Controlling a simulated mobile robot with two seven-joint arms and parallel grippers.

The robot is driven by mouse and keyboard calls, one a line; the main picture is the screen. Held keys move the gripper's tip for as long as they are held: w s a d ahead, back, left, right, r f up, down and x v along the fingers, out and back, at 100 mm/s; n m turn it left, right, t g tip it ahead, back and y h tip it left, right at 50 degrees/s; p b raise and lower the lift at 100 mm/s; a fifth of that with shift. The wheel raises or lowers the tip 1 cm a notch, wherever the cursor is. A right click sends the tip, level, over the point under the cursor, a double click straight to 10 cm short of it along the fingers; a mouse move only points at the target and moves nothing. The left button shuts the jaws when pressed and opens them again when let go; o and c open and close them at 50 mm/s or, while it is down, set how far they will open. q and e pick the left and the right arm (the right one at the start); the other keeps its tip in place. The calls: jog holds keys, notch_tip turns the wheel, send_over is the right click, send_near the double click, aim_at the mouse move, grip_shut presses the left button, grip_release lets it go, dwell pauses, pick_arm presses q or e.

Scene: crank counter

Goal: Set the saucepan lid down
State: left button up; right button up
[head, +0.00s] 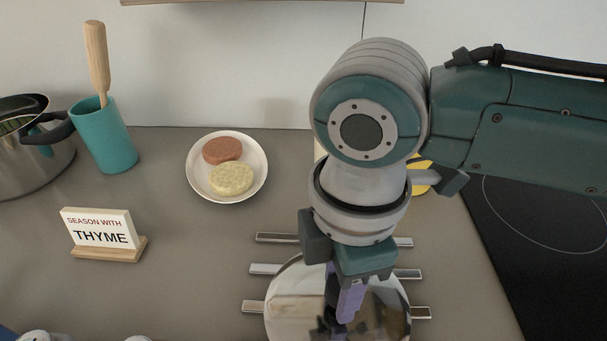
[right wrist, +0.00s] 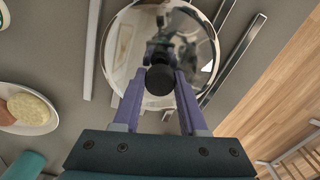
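The saucepan lid (head: 290,305) is a round, shiny steel disc at the bottom of the head view, over a rack of parallel metal bars (head: 265,269). In the right wrist view the lid (right wrist: 125,50) shows with its black knob (right wrist: 160,80). My right gripper (right wrist: 160,78) has its purple fingers on both sides of the knob, closed against it. It also shows in the head view (head: 345,305), pointing down at the lid. I cannot tell whether the lid touches the bars. My left gripper is not clearly visible.
A steel pot (head: 35,165) stands at the far left, beside a teal crock (head: 105,140) with a wooden-handled tool. A plate (head: 203,190) holds two patties. A thyme sign (head: 100,228) stands left of the rack. A black cooktop (head: 540,260) lies right. My arm partly hides a yellow item (head: 421,184).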

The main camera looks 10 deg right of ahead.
jog(key=o, duration=0.4)
jog(key=shift+r, duration=0.1)
notch_tip(320, 180, up, 12)
jog(key=p, duration=0.2)
jog(key=s+a+f+m+y, duration=0.2)
jog(key=s+a+m+y, duration=0.1)
jog(key=s+a, duration=0.15)
jog(key=s+d+f+m+t+h, duration=0.1)
jog(key=s+d+f+m, duration=0.1)
jog(key=s+d+m, duration=0.2)
jog(key=s+d+f+m+t+h, duration=0.1)
jog(key=s+d+f+m+t, duration=0.1)
jog(key=d+m, duration=0.6)
jog(key=shift+s+d+m+t+h, duration=0.3)
jog(key=shift+s+d+m+h, duration=0.1)
jog(key=shift+s+d, duration=0.55)
jog(key=shift+w+f, duration=0.1)
